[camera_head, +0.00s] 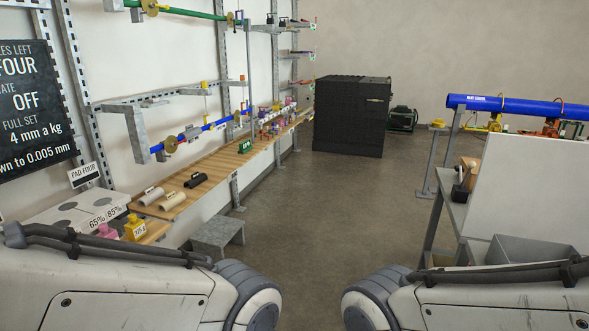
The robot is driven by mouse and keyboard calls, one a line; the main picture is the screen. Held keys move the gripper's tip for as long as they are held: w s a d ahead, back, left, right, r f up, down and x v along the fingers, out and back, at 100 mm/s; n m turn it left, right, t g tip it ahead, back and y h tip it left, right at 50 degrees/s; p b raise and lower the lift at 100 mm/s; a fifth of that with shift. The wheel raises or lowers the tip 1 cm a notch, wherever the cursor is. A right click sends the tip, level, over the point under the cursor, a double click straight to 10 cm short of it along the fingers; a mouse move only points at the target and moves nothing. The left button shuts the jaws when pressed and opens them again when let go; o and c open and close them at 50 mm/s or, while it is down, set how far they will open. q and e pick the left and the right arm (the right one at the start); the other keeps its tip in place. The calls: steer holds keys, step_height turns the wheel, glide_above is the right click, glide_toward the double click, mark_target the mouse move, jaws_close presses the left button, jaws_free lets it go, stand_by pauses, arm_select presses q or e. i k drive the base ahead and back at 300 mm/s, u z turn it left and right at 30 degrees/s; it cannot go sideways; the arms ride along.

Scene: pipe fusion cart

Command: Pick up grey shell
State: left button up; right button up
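Several small half-round shells lie on the wooden wall shelf (215,167) at the left. One looks grey (151,196), at the left of the group. A beige shell (172,201) lies close beside it on the right, and a black shell (195,181) lies farther along the shelf. Small pale labels stand by them, too small to read. Only upper links of my two arms show, at the bottom left and bottom right. Both grippers are out of the picture, so their distance to the shells cannot be seen.
Pink and yellow weights (134,228) stand near a white panel marked 65% and 85% (104,216). A grey step (217,236) sits on the floor under the shelf. A black cabinet (350,117) stands at the back; a cart (447,207) stands right. The middle floor is clear.

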mark_target(190, 131)
steer(key=z, duration=0.15)
steer(key=i, duration=1.95)
steer(key=u, duration=0.4)
steer(key=i, duration=1.3)
steer(key=u, duration=1.5)
steer(key=i, duration=1)
steer(key=u, duration=0.6)
